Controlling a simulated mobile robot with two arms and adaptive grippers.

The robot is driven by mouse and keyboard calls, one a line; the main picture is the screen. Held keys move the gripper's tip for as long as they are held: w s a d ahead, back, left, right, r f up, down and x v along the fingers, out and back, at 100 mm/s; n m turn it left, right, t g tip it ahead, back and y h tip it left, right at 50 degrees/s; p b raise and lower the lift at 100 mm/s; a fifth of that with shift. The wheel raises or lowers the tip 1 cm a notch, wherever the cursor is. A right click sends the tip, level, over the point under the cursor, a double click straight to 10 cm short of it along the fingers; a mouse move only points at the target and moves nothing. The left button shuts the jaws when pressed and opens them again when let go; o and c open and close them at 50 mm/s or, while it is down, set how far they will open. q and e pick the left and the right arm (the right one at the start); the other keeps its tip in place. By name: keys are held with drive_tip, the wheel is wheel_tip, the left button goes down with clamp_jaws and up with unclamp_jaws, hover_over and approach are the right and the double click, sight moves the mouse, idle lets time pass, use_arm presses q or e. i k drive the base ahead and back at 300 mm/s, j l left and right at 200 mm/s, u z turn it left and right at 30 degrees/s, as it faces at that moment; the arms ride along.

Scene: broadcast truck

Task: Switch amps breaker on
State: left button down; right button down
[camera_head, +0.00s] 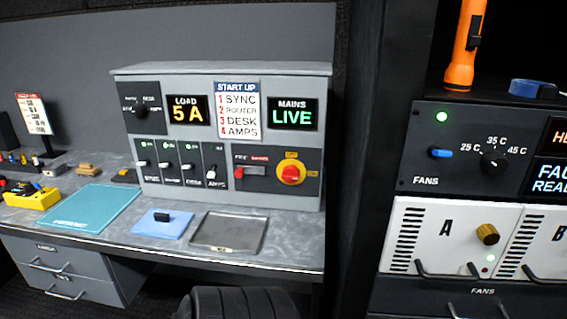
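The grey power panel (225,90) stands at the back of the desk in the head view. Its lower left holds a row of several breakers. The amps breaker (212,168) is the rightmost, with a small pale lever; its exact lever position is too small to tell. The breakers to its left (165,165) show green lights above them; I see no green light above the amps one. The load display (187,110) reads 5 A and the mains display (292,114) reads LIVE. Neither of my grippers is in view.
A red and yellow rotary switch (291,173) sits right of the breakers. A teal mat (92,208), a blue pad (163,222) and a dark tray (229,233) lie on the desk. A rack with a fans panel (470,150) stands right. A black ribbed object (235,303) is at bottom.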

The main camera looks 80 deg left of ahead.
sight(211, 175)
drive_tip(key=u, duration=2.85)
